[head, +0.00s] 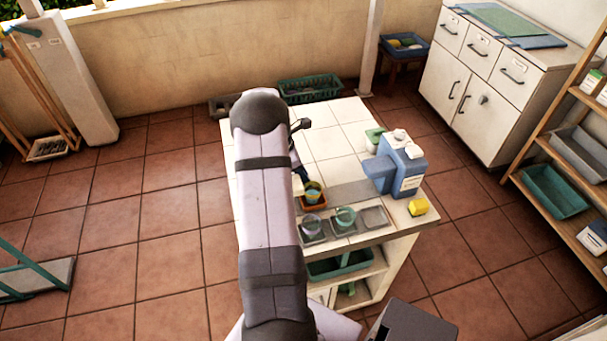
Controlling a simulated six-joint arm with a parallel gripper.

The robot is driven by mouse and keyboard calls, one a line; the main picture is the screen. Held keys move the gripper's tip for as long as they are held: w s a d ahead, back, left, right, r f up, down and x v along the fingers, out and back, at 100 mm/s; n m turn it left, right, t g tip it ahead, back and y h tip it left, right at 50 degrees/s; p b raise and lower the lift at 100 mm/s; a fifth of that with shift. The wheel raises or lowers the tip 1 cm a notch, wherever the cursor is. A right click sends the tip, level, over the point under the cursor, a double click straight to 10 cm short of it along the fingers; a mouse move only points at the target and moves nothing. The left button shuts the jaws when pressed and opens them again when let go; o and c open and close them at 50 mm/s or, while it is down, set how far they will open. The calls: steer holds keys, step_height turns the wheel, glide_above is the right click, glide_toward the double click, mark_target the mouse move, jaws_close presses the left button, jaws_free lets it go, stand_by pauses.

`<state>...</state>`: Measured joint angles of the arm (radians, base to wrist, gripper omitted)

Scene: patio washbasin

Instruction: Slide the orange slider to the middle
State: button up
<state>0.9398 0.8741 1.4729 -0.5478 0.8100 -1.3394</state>
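The orange slider (314,205) is a small orange square piece at the left end of a grey strip (352,192) on the white tiled counter. A small cup with blue and yellow on it (313,190) stands on the slider. My arm comes down over the counter's left part, just left of the slider. My gripper (297,162) is mostly hidden behind the arm; only a dark part shows just above the cup. I cannot tell whether it touches anything, or whether its fingers are open or shut.
Grey square trays (374,217) line the counter's front edge, two with cups in them. A white-and-green container (374,139) stands behind. The tiled top's back middle is clear.

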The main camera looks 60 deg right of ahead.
jaws_close()
steer(key=s+d+p, duration=0.1)
steer(key=s+d, duration=0.3)
steer(key=shift+s+d, duration=0.15)
steer(key=shift+d, duration=0.05)
jaws_free()
steer(key=b+v, duration=0.1)
steer(key=v, duration=0.6)
steer(key=shift+r+b, duration=0.2)
steer(key=shift+b, duration=0.15)
